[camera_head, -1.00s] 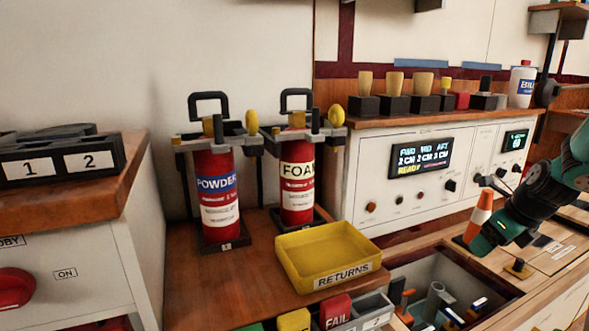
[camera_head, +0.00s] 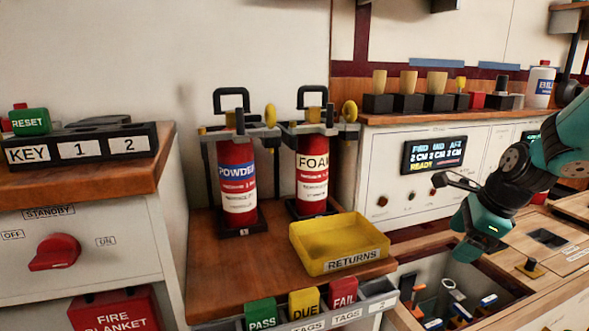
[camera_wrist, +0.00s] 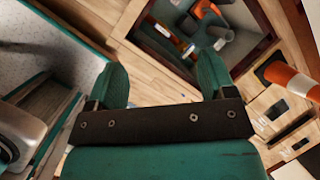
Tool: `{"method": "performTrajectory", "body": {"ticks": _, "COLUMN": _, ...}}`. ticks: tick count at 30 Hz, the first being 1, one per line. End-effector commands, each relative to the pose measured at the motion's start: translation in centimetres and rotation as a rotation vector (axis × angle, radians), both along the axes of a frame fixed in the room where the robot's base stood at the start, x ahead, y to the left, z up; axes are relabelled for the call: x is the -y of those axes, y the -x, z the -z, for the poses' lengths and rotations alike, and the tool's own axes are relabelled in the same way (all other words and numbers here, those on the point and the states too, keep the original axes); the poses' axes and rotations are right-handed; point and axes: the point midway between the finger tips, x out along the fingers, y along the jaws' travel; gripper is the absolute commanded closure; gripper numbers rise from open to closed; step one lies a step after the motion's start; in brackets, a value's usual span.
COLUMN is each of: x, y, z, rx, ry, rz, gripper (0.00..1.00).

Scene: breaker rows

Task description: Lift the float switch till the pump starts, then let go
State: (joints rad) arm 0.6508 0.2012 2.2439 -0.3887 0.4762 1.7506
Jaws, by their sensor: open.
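The well holds a grey cylinder, an orange part (camera_wrist: 207,12) and blue-and-white parts (camera_head: 454,290). I cannot tell for certain which part is the float switch. The panel display (camera_head: 434,154) shows FWD, MID and AFT readings in centimetres and the word READY.
An orange-and-white cone (camera_wrist: 292,78) stands on the deck right of the well in the wrist view. A yellow RETURNS tray (camera_head: 340,243) and two red extinguishers (camera_head: 237,185) are on the counter at left. The white control panel (camera_head: 385,172) stands behind the well.

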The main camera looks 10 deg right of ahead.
Motion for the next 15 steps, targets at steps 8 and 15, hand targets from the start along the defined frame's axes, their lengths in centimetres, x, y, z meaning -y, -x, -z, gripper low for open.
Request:
{"method": "performTrajectory", "body": {"ticks": 8, "x": -14.7, "y": 2.4, "z": -2.7, "rx": 0.139, "ry": 0.189, "rz": -0.981, "gripper": 0.23}}
{"method": "performTrajectory", "body": {"ticks": 15, "x": -24.8, "y": 9.7, "z": -4.1, "rx": 0.366, "ry": 0.340, "rz": -1.923, "gripper": 0.23}}
